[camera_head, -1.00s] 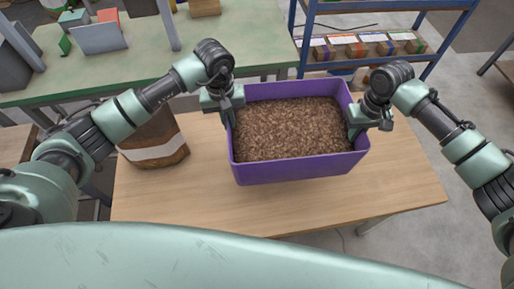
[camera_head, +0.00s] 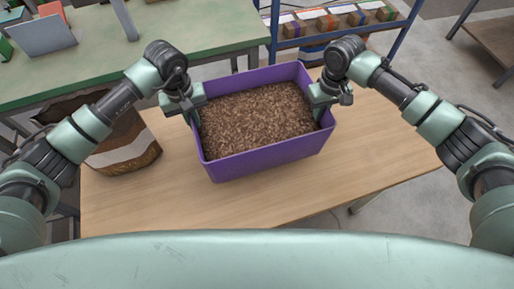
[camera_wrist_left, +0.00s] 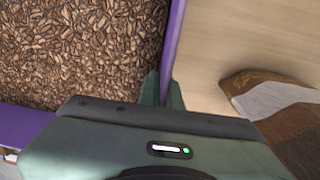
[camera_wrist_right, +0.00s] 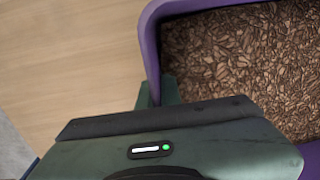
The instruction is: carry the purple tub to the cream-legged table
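The purple tub (camera_head: 268,158), filled with brown pellets (camera_head: 256,117), is over the wooden table (camera_head: 225,212). I cannot tell whether its base touches the tabletop. My left gripper (camera_head: 191,112) is shut on the tub's left wall. In the left wrist view the fingers (camera_wrist_left: 163,90) straddle the purple wall (camera_wrist_left: 173,40). My right gripper (camera_head: 320,99) is shut on the right wall. In the right wrist view its fingers (camera_wrist_right: 157,94) straddle the wall (camera_wrist_right: 150,45). No table with clearly cream legs can be made out.
A brown and white bag (camera_head: 125,150) stands left of the tub on the wooden table. A green-topped table (camera_head: 190,38) is behind. A blue shelf rack (camera_head: 390,30) with several boxes is at the back. Another table (camera_head: 490,45) is at the far right. Grey floor is clear between.

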